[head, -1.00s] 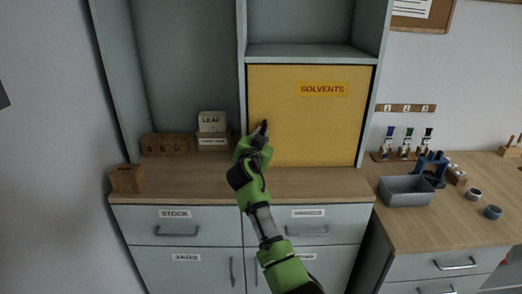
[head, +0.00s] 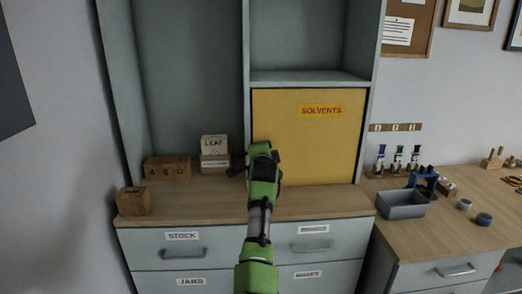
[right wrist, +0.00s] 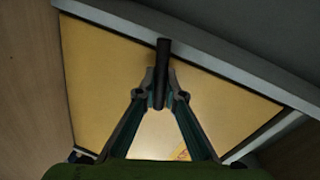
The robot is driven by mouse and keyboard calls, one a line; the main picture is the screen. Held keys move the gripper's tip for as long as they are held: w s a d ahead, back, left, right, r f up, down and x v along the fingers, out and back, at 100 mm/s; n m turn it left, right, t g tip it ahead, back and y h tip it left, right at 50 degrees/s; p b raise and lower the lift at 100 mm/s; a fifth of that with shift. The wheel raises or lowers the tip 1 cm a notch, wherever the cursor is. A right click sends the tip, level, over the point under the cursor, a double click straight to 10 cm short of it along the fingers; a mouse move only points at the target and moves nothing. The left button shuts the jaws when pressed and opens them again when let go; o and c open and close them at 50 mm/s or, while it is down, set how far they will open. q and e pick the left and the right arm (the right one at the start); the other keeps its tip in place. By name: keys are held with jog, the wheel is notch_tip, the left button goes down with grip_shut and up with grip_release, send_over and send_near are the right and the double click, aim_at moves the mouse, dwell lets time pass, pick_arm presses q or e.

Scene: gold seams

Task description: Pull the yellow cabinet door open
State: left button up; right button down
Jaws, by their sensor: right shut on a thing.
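The yellow cabinet door (head: 315,140) carries a "SOLVENTS" label (head: 321,110) and sits flush in its grey frame, with no gap that I can make out. It also fills much of the right wrist view (right wrist: 105,75). Its dark bar handle (right wrist: 162,55) is near the door's left edge and is hidden in the head view. My right gripper (right wrist: 161,92) is shut on the handle, one finger on each side of it. In the head view my right gripper (head: 262,158) covers the door's lower left part. My left gripper is not in view.
A wooden counter (head: 320,203) runs below. A grey bin (head: 403,205) and small tools are on the right bench.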

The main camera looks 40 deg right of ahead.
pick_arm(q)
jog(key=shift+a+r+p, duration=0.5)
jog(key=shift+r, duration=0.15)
pick_arm(e)
jog(key=shift+r+m+y, duration=0.3)
jog(key=shift+r+m, duration=0.05)
jog(key=shift+m, duration=0.55)
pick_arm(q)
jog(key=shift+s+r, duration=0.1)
pick_arm(e)
jog(key=shift+f, duration=0.1)
